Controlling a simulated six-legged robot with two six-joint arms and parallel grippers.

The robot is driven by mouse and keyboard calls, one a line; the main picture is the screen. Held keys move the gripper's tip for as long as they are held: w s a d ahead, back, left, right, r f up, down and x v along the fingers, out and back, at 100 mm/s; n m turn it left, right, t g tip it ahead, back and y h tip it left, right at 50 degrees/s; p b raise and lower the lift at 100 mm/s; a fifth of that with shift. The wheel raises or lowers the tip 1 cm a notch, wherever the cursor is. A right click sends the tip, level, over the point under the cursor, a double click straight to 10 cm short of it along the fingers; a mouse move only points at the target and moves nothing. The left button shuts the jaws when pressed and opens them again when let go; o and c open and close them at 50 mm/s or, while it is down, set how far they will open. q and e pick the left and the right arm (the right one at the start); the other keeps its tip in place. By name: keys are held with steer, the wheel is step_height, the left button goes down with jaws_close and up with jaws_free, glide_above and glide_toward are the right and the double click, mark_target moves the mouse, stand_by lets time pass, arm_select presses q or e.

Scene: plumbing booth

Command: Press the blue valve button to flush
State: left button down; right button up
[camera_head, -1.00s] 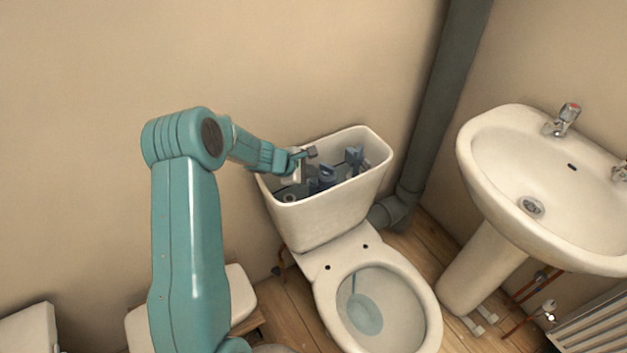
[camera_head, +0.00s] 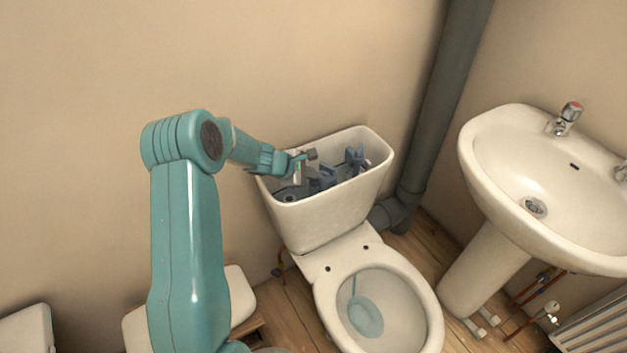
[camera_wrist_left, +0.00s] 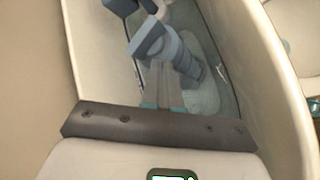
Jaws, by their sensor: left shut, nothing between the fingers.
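The open toilet cistern (camera_head: 327,215) stands against the wall with blue-grey valve parts inside. One blue valve part (camera_head: 323,179) is near the middle of the cistern, and another blue part (camera_head: 355,157) is toward its right end. In the left wrist view a blue valve piece (camera_wrist_left: 153,42) stands just beyond the fingers. My left gripper (camera_head: 308,156) is shut and empty over the left part of the cistern opening. I cannot tell whether its fingertips touch the valve. The button itself is not clearly distinguishable. My right gripper is not in view.
The cistern rim (camera_head: 375,140) surrounds the valve parts closely; its walls flank my left gripper in the wrist view. The toilet bowl (camera_head: 385,290) is below in front. A grey pipe (camera_head: 437,100) and a sink (camera_head: 535,190) are to the right.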

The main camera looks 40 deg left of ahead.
mark_target(311, 182)
arm_select(q)
steer(key=shift+f+b, duration=0.4)
steer(key=shift+r, duration=0.1)
stand_by(0.5)
steer(key=shift+r+p, duration=0.7)
steer(key=shift+r, duration=0.2)
step_height(311, 182, up, 5)
steer(key=p, duration=0.4)
steer(key=shift+r, duration=0.1)
stand_by(0.4)
